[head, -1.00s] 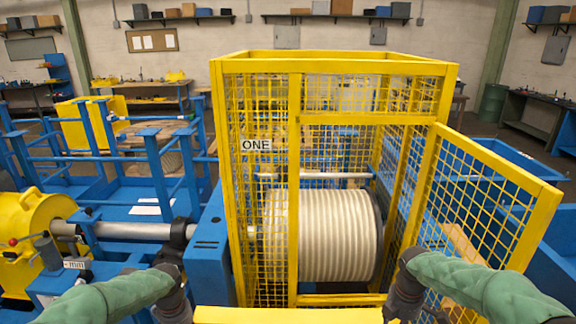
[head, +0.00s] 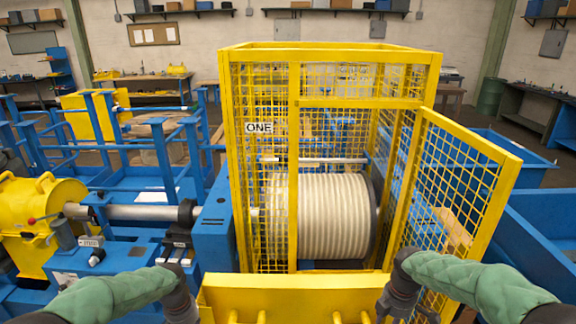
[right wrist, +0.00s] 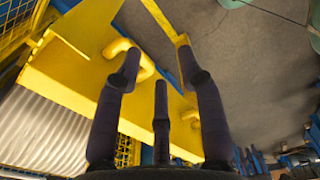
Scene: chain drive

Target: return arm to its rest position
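My left gripper (head: 178,300) is dark, at the end of a green-sleeved arm low on the left. Its fingers are not clear in the head view. My right gripper (head: 398,302) is low on the right, by the right end of a yellow panel (head: 300,292). In the right wrist view its dark fingers (right wrist: 158,65) are spread apart with nothing between them. The yellow panel (right wrist: 75,75) with rounded yellow pegs lies behind the fingers there. I cannot tell whether they touch it.
A yellow mesh cage (head: 335,103) marked ONE stands ahead around a pale ribbed drum (head: 325,215). Its mesh door (head: 455,200) stands open to the right. A yellow housing (head: 45,205) with a shaft (head: 130,212) is at left. Blue frames flank the cage.

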